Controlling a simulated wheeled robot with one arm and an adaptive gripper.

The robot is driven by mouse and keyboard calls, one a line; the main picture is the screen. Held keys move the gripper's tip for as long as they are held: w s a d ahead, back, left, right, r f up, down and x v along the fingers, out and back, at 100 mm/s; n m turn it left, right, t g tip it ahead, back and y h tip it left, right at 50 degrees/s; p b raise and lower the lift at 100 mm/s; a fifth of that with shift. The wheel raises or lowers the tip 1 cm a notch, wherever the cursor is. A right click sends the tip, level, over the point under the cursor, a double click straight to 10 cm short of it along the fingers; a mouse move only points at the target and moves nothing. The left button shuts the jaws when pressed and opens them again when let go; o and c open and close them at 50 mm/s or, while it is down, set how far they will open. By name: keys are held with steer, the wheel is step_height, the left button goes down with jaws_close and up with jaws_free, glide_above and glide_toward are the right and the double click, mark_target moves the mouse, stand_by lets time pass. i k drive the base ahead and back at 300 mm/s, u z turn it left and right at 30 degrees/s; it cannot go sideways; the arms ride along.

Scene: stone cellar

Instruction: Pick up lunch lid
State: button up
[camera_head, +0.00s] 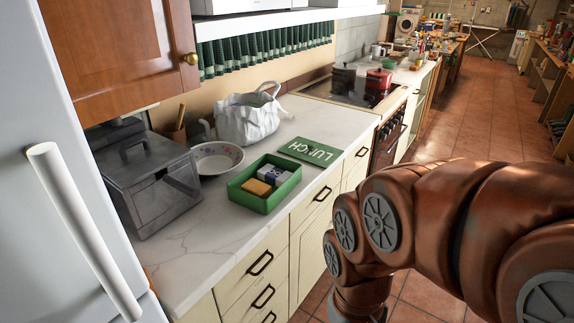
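The lunch lid (310,151) is a flat green panel with pale lettering reading LUNCH. It lies on the white marbled counter, apart from and behind the open green lunch box (262,200). The box holds a tan block-shaped item (257,188) and a blue and white packet (275,175). My brown arm reaches in from the right, in front of the counter, clear of the lid. My gripper does not show.
A white bag (247,122), a patterned bowl (217,157) and a grey metal box (148,180) stand behind and left of the lunch box. A stove with a red pot (379,79) is farther back. The counter front (200,262) is bare. A fridge (60,200) stands at left.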

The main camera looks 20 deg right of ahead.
mark_target(317, 153)
steer(key=z, duration=1.55)
steer(key=i, duration=2.5)
steer(key=u, duration=4.05)
